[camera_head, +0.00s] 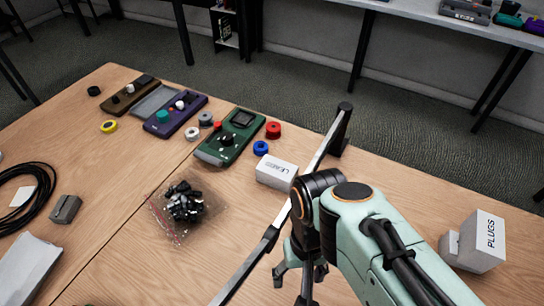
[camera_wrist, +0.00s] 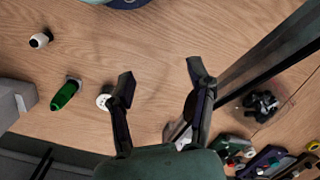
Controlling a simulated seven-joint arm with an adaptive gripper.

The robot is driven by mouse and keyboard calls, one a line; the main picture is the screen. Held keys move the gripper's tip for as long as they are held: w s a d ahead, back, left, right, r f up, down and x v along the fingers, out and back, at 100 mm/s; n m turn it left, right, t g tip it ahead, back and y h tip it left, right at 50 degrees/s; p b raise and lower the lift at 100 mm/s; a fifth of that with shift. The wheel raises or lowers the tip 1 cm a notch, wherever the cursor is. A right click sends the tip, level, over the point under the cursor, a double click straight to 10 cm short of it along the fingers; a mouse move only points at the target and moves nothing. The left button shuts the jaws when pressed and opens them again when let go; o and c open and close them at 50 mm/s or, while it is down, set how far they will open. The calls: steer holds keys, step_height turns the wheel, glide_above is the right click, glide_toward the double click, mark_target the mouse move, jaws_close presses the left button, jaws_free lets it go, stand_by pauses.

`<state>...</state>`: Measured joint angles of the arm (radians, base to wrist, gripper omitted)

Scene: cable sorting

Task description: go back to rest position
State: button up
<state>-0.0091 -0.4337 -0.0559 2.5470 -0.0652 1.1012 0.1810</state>
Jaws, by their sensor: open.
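My gripper (camera_head: 302,280) points down at the table near the lower middle of the head view, partly hidden by my own arm. In the wrist view my gripper (camera_wrist: 160,78) has its two fingers apart, with only bare wood between the tips and nothing held. A small white round piece (camera_wrist: 103,101) shows beside the left finger; I cannot tell its exact distance from it. A green plug-like piece (camera_wrist: 66,94) and a small white and black piece (camera_wrist: 40,39) lie farther left on the table.
A metal rail (camera_head: 244,268) crosses the table close to my gripper. A white LEADS box (camera_head: 276,171), a bag of black parts (camera_head: 186,203) and a green device (camera_head: 230,138) lie left of it. A PLUGS box (camera_head: 474,243) stands at right. The wood behind my arm is clear.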

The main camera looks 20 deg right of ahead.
steer(key=n, duration=0.1)
steer(key=s+a+r+n, duration=0.1)
steer(key=n, duration=0.1)
steer(key=shift+s+a+r+t, duration=0.1)
steer(key=shift+a+r+t, duration=0.1)
steer(key=shift+t, duration=0.1)
steer(key=shift+d, duration=0.1)
stand_by(0.9)
